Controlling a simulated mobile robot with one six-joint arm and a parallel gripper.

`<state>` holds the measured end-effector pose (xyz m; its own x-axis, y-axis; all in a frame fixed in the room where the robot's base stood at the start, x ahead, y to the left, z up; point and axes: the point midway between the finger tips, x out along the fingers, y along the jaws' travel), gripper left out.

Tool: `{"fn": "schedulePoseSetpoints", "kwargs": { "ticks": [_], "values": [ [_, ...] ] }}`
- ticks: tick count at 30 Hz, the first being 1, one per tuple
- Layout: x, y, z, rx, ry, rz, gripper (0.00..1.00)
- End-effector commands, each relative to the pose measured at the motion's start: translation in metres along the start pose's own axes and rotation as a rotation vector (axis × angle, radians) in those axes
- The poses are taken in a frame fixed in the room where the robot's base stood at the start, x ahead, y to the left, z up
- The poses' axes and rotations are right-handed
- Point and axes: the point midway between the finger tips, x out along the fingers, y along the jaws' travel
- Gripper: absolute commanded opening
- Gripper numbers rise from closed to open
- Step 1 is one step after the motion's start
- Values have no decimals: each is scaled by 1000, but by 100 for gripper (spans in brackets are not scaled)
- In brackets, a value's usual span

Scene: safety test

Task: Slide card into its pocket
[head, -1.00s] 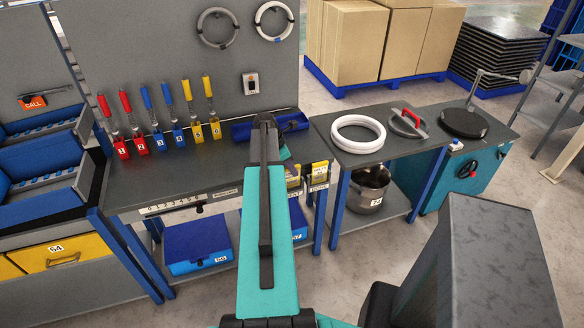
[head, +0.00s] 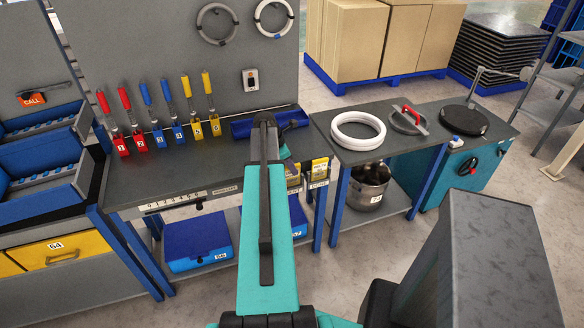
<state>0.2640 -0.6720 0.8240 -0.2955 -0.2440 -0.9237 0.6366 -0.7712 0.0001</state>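My arm (head: 266,230) reaches away from the camera over the front edge of the grey workbench (head: 190,178). Its far end hides my gripper, so I cannot see the fingers. A small teal part (head: 285,152) shows just right of the arm's tip. A yellow card (head: 319,168) with print sits at the bench's front right edge, above a white label that seems to read DONE. Another yellowish piece (head: 293,171) shows left of it, partly behind the arm. I cannot tell which card or pocket the task means.
Several red, blue and yellow handled tools (head: 158,120) stand at the bench back. A blue tray (head: 292,122) lies behind the arm's tip. A side table (head: 385,147) with white rings (head: 358,131) stands right. An orange CALL sign (head: 33,98) is far left.

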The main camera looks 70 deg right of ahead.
Motion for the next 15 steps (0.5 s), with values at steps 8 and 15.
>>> {"fn": "schedulePoseSetpoints", "kwargs": {
  "ticks": [8,15],
  "values": [
    [0,0,0,0,0,0,34],
    [-2,0,0,0,0,0,34]
  ]
}}
